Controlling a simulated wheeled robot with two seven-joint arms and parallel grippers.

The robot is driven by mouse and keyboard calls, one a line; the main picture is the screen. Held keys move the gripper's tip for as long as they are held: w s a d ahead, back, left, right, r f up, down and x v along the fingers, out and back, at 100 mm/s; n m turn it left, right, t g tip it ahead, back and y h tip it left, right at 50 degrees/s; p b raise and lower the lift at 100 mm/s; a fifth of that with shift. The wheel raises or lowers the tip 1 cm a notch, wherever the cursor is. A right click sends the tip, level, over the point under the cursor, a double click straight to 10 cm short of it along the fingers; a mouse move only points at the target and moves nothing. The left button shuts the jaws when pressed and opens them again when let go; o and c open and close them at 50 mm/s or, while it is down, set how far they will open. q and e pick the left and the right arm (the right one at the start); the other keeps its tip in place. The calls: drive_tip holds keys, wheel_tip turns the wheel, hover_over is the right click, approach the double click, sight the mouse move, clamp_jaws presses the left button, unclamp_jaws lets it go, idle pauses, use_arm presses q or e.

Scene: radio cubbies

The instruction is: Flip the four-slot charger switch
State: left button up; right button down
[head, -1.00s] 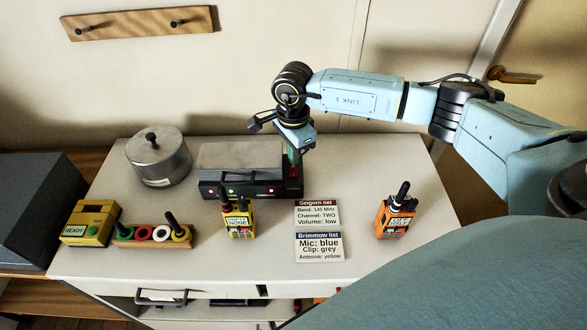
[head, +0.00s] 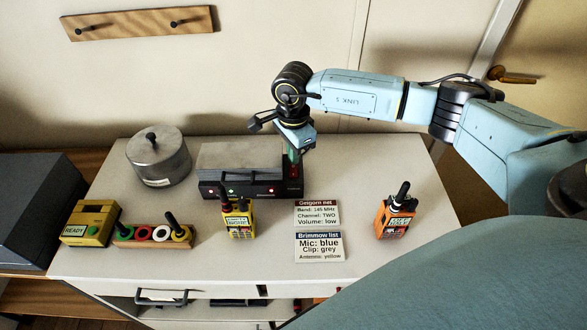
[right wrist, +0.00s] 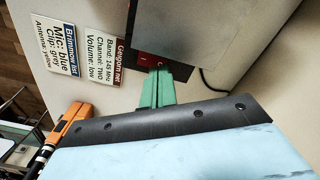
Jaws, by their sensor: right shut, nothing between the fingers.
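The four-slot charger (head: 240,160) is a dark box with a grey top and small lit lamps along its front, at the back middle of the cabinet top. A red switch (right wrist: 144,61) with white marks shows at its end in the right wrist view. My right gripper (head: 292,158) has green fingers and points down at the charger's right end. The fingers (right wrist: 158,84) are shut and empty, with their tips at the switch. They hide part of it, and I cannot tell whether they touch it. My left gripper is not in view.
A yellow radio (head: 238,226) stands before the charger and an orange radio (head: 395,217) at the right. Two cards (head: 318,230) lie between them. A metal pot (head: 158,158), a yellow READY box (head: 88,224) and a wooden ring rack (head: 150,241) are at the left.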

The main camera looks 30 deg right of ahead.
drive_tip(key=shift+f+b, duration=0.8)
drive_tip(key=shift+f, duration=0.2)
idle(0.4)
drive_tip(key=shift+r+p, duration=2.3)
drive_tip(key=shift+r, duration=1.25)
